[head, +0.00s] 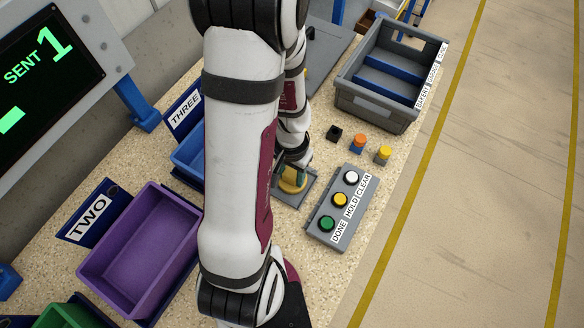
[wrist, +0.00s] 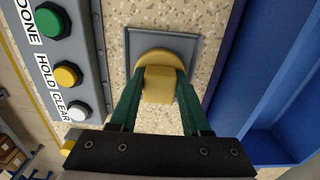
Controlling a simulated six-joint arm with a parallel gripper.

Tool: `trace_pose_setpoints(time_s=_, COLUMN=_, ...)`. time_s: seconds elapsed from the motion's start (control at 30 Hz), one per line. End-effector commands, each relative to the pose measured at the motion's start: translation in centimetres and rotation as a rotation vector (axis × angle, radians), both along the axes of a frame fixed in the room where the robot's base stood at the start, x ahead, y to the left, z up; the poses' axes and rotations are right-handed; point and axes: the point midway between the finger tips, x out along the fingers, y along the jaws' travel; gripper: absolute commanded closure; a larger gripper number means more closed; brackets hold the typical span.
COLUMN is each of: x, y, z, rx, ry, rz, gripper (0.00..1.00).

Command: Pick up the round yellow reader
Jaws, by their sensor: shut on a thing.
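The round yellow reader (head: 291,184) is at a grey square tray (head: 308,190) on the speckled table, partly hidden by my arm in the head view. In the wrist view the reader (wrist: 158,57) shows a round body with a blocky grip toward me, over the grey tray (wrist: 196,42). My gripper (wrist: 158,84) has its two green fingers on either side of the grip, shut on it. I cannot tell whether the reader rests on the tray or is slightly above it.
A button panel (head: 325,240) with white, yellow and green buttons is close to the right. A blue bin (head: 187,155) and a purple bin (head: 140,250) stand left. A grey crate (head: 370,110) and small coloured blocks (head: 358,143) are behind right.

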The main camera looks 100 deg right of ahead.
Motion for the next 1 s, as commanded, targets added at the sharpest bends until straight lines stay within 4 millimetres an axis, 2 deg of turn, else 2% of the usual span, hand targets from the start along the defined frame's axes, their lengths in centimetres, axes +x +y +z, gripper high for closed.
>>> trace_pose_setpoints(time_s=0.03, x=0.0, y=0.0, z=0.0, rx=0.0, ry=0.0, rz=0.0, gripper=0.88)
trace_pose_setpoints(time_s=0.1, x=0.0, y=0.0, z=0.0, rx=0.0, ry=0.0, rz=0.0, gripper=1.0)
trace_pose_setpoints(time_s=0.47, x=0.0, y=-0.1, z=0.4, rx=-0.003, ry=0.001, rz=0.0, gripper=1.0)
trace_pose_setpoints(time_s=0.57, x=-0.1, y=-0.1, z=1.4, rx=-0.004, ry=0.003, rz=0.001, gripper=1.0)
trace_pose_setpoints(time_s=0.7, x=-0.1, y=-0.1, z=4.0, rx=-0.006, ry=0.004, rz=0.0, gripper=1.0)
trace_pose_setpoints(time_s=1.0, x=-3.6, y=5.9, z=8.2, rx=-0.004, ry=0.004, rz=-0.009, gripper=1.0)
